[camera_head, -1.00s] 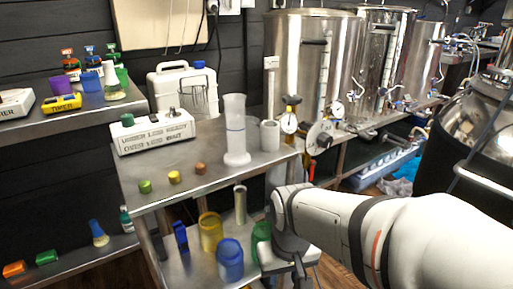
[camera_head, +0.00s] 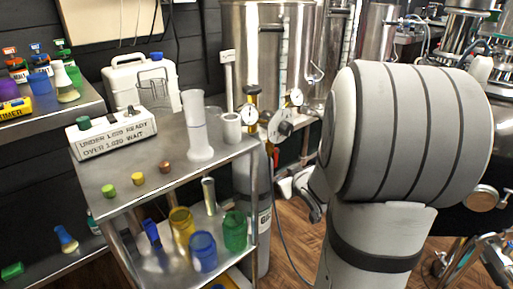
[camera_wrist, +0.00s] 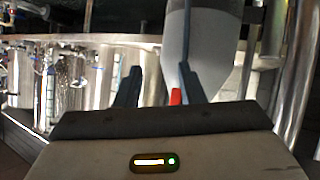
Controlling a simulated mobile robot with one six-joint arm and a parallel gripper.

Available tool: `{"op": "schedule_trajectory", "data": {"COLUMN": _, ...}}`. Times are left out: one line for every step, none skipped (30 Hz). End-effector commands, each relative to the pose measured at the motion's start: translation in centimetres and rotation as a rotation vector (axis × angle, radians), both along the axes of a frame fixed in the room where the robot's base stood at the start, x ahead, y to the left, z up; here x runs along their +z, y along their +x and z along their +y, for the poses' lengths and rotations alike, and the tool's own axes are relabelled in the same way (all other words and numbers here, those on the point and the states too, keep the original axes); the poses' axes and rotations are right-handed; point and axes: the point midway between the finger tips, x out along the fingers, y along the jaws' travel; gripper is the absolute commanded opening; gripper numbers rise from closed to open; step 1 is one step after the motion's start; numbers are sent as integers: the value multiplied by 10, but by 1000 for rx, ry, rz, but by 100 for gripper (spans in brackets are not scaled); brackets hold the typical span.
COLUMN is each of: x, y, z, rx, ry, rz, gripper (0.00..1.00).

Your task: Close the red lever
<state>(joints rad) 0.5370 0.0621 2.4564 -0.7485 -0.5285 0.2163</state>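The red lever (camera_wrist: 176,97) shows in the wrist view as a small red piece between my two dark fingers, close beside the right one. I cannot tell whether it touches that finger. In the head view the red lever (camera_head: 276,157) is a thin red strip below the valve and gauges at the front of the steel kettle. My gripper (camera_wrist: 157,80) is open, with a wide gap between its fingers. In the head view my arm's large grey links hide much of the right side, and the fingertips are hard to make out.
A steel kettle (camera_head: 268,50) stands behind the valve. A steel table (camera_head: 125,190) left of the arm holds a white cylinder (camera_head: 197,125), a sign box (camera_head: 113,135) and small coloured caps. Coloured cups, including a green one (camera_head: 235,230), stand on its lower shelf. A grey gas cylinder (camera_head: 264,230) stands beside it.

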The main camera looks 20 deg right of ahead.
Motion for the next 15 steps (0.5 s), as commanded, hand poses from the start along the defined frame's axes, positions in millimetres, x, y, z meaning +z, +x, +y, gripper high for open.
{"op": "schedule_trajectory", "data": {"x": 2, "y": 2, "z": -9, "rx": 35, "ry": 18, "rz": -53, "gripper": 35}}
{"op": "schedule_trajectory", "data": {"x": 4, "y": 3, "z": -10, "rx": 62, "ry": 30, "rz": -88, "gripper": 35}}
{"op": "schedule_trajectory", "data": {"x": 7, "y": 3, "z": -12, "rx": 99, "ry": 50, "rz": -132, "gripper": 35}}
{"op": "schedule_trajectory", "data": {"x": 9, "y": 2, "z": -13, "rx": 127, "ry": 65, "rz": -165, "gripper": 35}}
{"op": "schedule_trajectory", "data": {"x": 11, "y": 1, "z": -14, "rx": 154, "ry": 84, "rz": -197, "gripper": 35}}
{"op": "schedule_trajectory", "data": {"x": 14, "y": -2, "z": -14, "rx": 188, "ry": 109, "rz": -238, "gripper": 35}}
{"op": "schedule_trajectory", "data": {"x": 16, "y": -5, "z": -15, "rx": 215, "ry": 129, "rz": -268, "gripper": 35}}
{"op": "schedule_trajectory", "data": {"x": 18, "y": -8, "z": -14, "rx": 241, "ry": 151, "rz": -296, "gripper": 35}}
{"op": "schedule_trajectory", "data": {"x": 22, "y": -12, "z": -14, "rx": 273, "ry": 178, "rz": -331, "gripper": 35}}
{"op": "schedule_trajectory", "data": {"x": 24, "y": -16, "z": -14, "rx": 293, "ry": 198, "rz": -355, "gripper": 35}}
{"op": "schedule_trajectory", "data": {"x": 26, "y": -19, "z": -14, "rx": 313, "ry": 217, "rz": -379, "gripper": 35}}
{"op": "schedule_trajectory", "data": {"x": 29, "y": -24, "z": -13, "rx": 337, "ry": 241, "rz": -404, "gripper": 35}}
{"op": "schedule_trajectory", "data": {"x": 30, "y": -27, "z": -13, "rx": 352, "ry": 255, "rz": -422, "gripper": 35}}
{"op": "schedule_trajectory", "data": {"x": 32, "y": -29, "z": -13, "rx": 363, "ry": 268, "rz": -436, "gripper": 35}}
{"op": "schedule_trajectory", "data": {"x": 34, "y": -32, "z": -12, "rx": 380, "ry": 282, "rz": -451, "gripper": 35}}
